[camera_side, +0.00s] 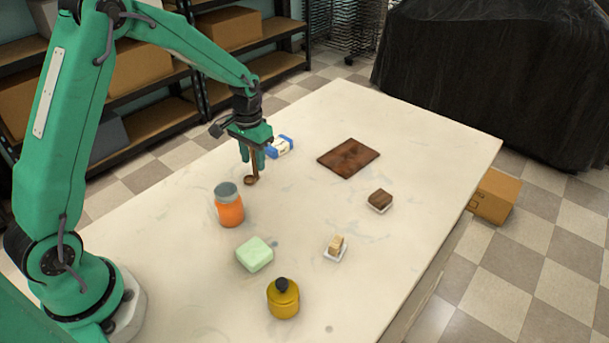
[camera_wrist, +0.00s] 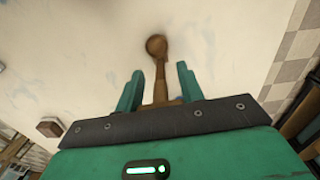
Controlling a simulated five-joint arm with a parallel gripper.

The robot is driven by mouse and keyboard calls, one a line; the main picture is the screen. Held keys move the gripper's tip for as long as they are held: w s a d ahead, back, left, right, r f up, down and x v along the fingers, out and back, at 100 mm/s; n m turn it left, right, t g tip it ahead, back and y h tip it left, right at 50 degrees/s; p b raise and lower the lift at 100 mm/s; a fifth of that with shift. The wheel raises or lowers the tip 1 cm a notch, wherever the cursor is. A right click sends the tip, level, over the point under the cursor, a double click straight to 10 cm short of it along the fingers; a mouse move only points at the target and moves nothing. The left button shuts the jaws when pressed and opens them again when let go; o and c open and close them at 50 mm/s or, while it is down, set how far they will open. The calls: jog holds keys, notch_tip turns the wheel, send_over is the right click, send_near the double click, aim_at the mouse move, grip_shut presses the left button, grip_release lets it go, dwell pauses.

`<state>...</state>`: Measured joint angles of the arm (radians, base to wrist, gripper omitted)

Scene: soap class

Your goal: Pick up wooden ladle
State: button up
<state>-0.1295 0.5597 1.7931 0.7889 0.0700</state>
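The wooden ladle (camera_side: 251,180) is below and between the fingers of my gripper (camera_side: 253,157) in the side view. Its round bowl shows beneath the fingertips and its handle runs up between them. In the wrist view the ladle (camera_wrist: 157,48) has its bowl beyond the fingertips and its handle running back between the fingers of my gripper (camera_wrist: 159,84). The fingers stand apart, with a gap visible on each side of the narrow handle. The wider handle end is partly hidden by the gripper body. I cannot tell whether the ladle touches the table.
On the white table (camera_side: 310,130) are a blue-and-white item (camera_side: 280,146) close to my gripper, an orange jar (camera_side: 229,207), green soap (camera_side: 255,254), a yellow pot (camera_side: 283,300), a brown board (camera_side: 348,158) and two small dishes holding brown (camera_side: 380,200) and tan (camera_side: 336,245) blocks.

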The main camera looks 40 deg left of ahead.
jog(key=c, duration=0.4)
jog(key=shift+r, duration=0.8)
notch_tip(320, 180, up, 2)
jog(key=shift+r, duration=0.2)
jog(key=s+d+r, duration=0.4)
jog(key=d+r, duration=0.3)
jog(key=d, duration=0.3)
jog(key=shift+s+d, duration=0.35)
